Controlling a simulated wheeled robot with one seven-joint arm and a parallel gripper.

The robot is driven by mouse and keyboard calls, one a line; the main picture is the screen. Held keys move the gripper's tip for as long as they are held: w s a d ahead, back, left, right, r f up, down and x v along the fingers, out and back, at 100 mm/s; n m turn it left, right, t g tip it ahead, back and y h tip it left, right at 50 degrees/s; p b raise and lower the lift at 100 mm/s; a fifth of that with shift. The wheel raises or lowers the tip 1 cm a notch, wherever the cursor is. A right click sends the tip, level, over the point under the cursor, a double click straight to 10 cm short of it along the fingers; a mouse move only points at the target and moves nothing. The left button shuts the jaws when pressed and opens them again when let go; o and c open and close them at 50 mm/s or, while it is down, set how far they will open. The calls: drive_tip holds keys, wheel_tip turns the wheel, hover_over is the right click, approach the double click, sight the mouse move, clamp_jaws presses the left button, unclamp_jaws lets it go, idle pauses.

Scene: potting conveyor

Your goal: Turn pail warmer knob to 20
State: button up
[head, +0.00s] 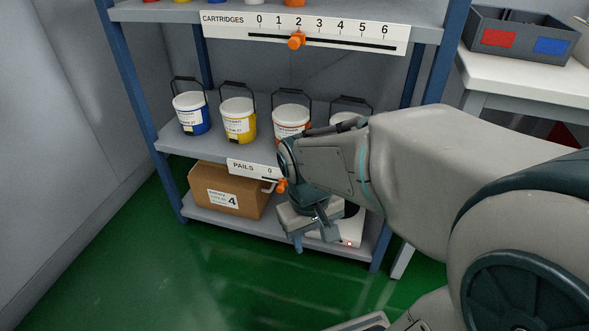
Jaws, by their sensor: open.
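A low white unit (352,229) with a small red light on its front stands on the bottom shelf, at the right. It may be the pail warmer, but no label on it can be read. My gripper (311,237) is open, in front of the unit's left part, with its fingers pointing down. I cannot tell whether it touches the unit. My gripper and forearm cover much of the unit. I see no knob or dial marks; they may be hidden behind my gripper.
A brown box (228,192) marked 4 is left on the bottom shelf. Several pails, including a blue one (191,113) and a yellow one (238,120), stand above. The PAILS slider strip (246,167) is partly covered by my arm. Green floor in front is clear.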

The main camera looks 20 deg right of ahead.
drive_tip(key=w+d+f+n+g+h, duration=0.1)
drive_tip(key=w+d+f+n+h, duration=0.45)
drive_tip(key=w+f, duration=0.35)
drive_tip(key=w+d+f+n+g+h, duration=0.1)
drive_tip(key=w+d+f+n+h, duration=0.3)
drive_tip(key=w+f+n+h, duration=0.4)
drive_tip(key=w+a+f+n+t, duration=0.2)
drive_tip(key=f+n+t, duration=0.2)
drive_tip(key=f, duration=0.5)
drive_tip(key=w+a+f+n+t, duration=0.1)
drive_tip(key=w+f+n+t, duration=0.25)
drive_tip(key=f, duration=0.45)
drive_tip(key=w+a+f+n+t, duration=0.25)
drive_tip(key=f+t, duration=0.25)
drive_tip(key=f, duration=0.4)
drive_tip(key=shift+n, duration=0.45)
drive_tip(key=b+x, duration=0.1)
drive_tip(key=x, duration=0.3)
drive_tip(key=b+x, duration=0.2)
drive_tip(key=x, duration=0.3)
drive_tip(key=s+d+b+x, duration=0.1)
drive_tip(key=x, duration=0.3)
drive_tip(key=shift+d+r, duration=0.15)
drive_tip(key=shift+d, duration=0.05)
drive_tip(key=c, duration=1)
